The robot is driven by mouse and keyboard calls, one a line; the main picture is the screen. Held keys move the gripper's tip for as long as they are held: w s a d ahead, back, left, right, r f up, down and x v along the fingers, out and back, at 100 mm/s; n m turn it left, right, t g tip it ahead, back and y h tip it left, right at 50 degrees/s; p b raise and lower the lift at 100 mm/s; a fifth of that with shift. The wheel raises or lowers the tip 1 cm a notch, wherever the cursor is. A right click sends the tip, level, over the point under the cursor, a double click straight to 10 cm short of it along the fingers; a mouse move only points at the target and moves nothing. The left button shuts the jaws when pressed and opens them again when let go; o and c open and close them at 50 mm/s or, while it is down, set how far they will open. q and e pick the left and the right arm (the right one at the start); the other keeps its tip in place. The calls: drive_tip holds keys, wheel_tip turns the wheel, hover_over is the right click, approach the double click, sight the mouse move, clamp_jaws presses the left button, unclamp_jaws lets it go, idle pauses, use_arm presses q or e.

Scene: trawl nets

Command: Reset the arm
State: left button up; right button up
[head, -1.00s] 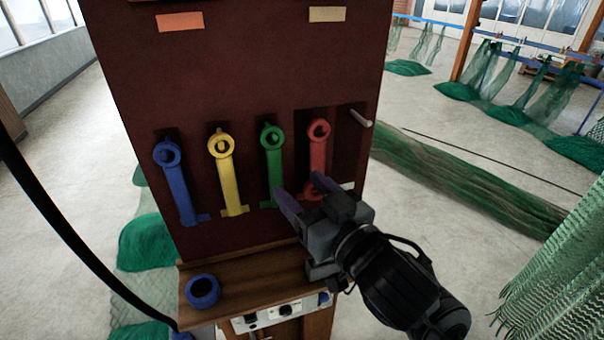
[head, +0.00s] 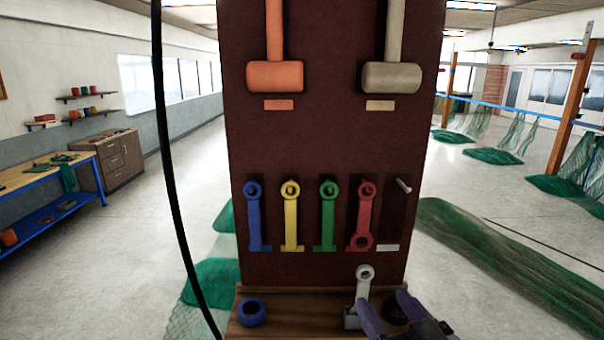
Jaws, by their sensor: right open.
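My right gripper (head: 388,306) is at the bottom right of the head view, low over the wooden shelf (head: 297,319), with its two fingers spread apart. A light grey ring-headed tool (head: 363,285) stands just left of the fingers at the shelf; whether a finger touches it I cannot tell. A dark round thing (head: 396,311) shows between the fingers, partly hidden. My left gripper is not in view.
On the dark red board hang a blue tool (head: 254,222), a yellow tool (head: 291,222), a green tool (head: 328,222) and a red tool (head: 362,222). A bare peg (head: 404,186) is at right. A blue ring (head: 251,313) lies on the shelf. Two mallets (head: 274,77) hang above.

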drive_tip(key=s+d+f+m+g+h+p, duration=0.1)
drive_tip(key=s+f+g, duration=0.2)
drive_tip(key=f, duration=0.8)
drive_tip(key=s+f+m+g+h+p, duration=0.1)
drive_tip(key=s+f+g, duration=0.2)
drive_tip(key=f, duration=0.8)
use_arm(q)
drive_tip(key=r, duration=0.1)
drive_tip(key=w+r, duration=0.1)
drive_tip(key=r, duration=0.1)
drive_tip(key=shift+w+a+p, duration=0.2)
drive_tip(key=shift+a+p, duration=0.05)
drive_tip(key=shift+p, duration=0.05)
use_arm(e)
drive_tip(key=s+d+f+g+h, duration=0.1)
drive_tip(key=s+d+f+g, duration=0.2)
drive_tip(key=s+f, duration=0.4)
drive_tip(key=s+d+f+n+g+h, duration=0.1)
drive_tip(key=s+d+f+g, duration=0.3)
drive_tip(key=s+f, duration=0.4)
drive_tip(key=s, duration=0.3)
drive_tip(key=shift+s+d, duration=0.15)
drive_tip(key=shift+d, duration=0.15)
drive_tip(key=shift+f, duration=0.1)
